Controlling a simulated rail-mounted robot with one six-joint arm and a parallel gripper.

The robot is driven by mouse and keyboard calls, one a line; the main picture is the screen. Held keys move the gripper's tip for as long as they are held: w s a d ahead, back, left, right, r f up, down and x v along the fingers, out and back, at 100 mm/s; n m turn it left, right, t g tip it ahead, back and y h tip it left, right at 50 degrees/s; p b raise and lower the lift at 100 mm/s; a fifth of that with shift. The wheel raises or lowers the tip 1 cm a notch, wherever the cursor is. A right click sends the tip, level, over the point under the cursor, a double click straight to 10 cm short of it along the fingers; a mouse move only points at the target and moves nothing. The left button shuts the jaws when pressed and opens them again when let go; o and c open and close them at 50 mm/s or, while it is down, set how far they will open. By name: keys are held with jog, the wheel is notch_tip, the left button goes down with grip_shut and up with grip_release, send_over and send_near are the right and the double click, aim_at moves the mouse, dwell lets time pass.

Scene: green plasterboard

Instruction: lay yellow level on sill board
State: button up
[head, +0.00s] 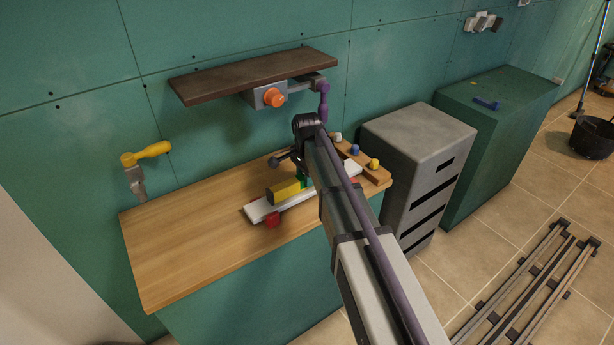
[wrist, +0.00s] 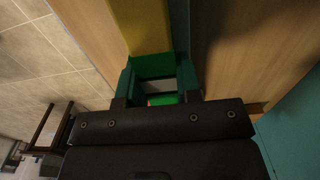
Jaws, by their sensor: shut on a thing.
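The yellow level (head: 286,192) is a block-like bar with a green part at its gripped end, and it lies along the white sill board (head: 258,211). The sill board sits on the wooden bench top with a red support (head: 272,220) at its near edge. My gripper (head: 303,181) is shut on the level's green part; my arm partly hides it. In the wrist view the yellow level (wrist: 140,26) runs away from my gripper (wrist: 156,83), with a white strip between the fingers. I cannot tell whether the level touches the board.
The bench top (head: 190,232) is clear at left. A wooden block with coloured knobs (head: 374,164) stands at the right end. A brown shelf (head: 230,78) overhangs behind. A yellow-handled tool (head: 152,150) is at the left wall. A grey drawer cabinet (head: 415,145) stands right.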

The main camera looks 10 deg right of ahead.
jog(key=o, duration=1.1)
jog(key=shift+r, duration=0.1)
notch_tip(320, 180, up, 11)
jog(key=p, duration=1.1)
jog(key=shift+f, duration=0.2)
jog(key=s+n, duration=1.3)
jog(key=s, duration=1.1)
jog(key=shift+n, duration=0.4)
